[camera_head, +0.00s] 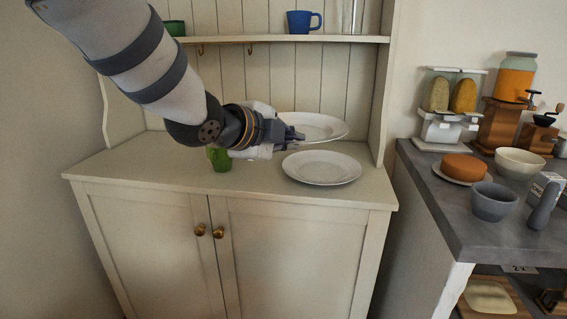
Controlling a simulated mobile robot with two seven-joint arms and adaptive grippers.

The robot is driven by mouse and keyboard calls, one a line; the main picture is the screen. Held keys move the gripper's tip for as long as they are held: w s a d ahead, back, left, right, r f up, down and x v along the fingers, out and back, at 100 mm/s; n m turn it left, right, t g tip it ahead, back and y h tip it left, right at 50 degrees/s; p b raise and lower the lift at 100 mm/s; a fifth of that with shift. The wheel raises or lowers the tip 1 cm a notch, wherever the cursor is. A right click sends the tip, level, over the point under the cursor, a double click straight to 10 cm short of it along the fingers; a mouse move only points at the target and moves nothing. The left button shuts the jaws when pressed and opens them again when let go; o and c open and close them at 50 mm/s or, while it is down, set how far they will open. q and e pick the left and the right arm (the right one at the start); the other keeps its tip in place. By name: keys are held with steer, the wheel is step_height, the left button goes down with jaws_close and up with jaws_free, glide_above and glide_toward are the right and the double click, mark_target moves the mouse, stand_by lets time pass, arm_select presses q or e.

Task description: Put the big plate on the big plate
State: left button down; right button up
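One big white plate (322,125) is at my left gripper (293,138), whose fingers are closed on its left rim. The gripper hides part of that rim. This plate appears to be held above the cabinet top, behind and slightly left of the other plate in the picture. The other big white plate (321,168) lies flat and empty on the cabinet top, near its right end. The two plates look apart. My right gripper is not in view.
A green glass (220,160) stands on the cabinet top (130,168) under my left gripper. A shelf (270,39) with a blue mug (303,22) runs above. The cabinet's side panel (386,80) rises to the right. A grey counter (450,210) holds bowls and jars.

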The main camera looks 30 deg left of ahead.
arm_select(q)
steer(key=w+f+b, duration=0.1)
steer(key=w+f, duration=0.2)
steer(key=w, duration=0.1)
steer(key=w+f+b, duration=0.1)
steer(key=w+f, duration=0.2)
steer(key=w, duration=0.1)
steer(key=w+a+f+b, duration=0.1)
steer(key=w+f, duration=0.2)
steer(key=w, duration=0.2)
steer(key=shift+w, duration=0.1)
steer(key=f, duration=0.4)
steer(key=shift+w+b, duration=0.35)
steer(key=shift+w, duration=0.05)
steer(key=shift+r, duration=0.15)
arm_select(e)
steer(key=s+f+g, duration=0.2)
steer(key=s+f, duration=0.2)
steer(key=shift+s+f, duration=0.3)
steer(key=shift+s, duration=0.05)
arm_select(q)
steer(key=shift+f, duration=0.25)
steer(key=c, duration=2.2)
jaws_free()
steer(key=shift+s+f, duration=0.1)
steer(key=shift+f, duration=0.05)
steer(key=shift+o, duration=0.6)
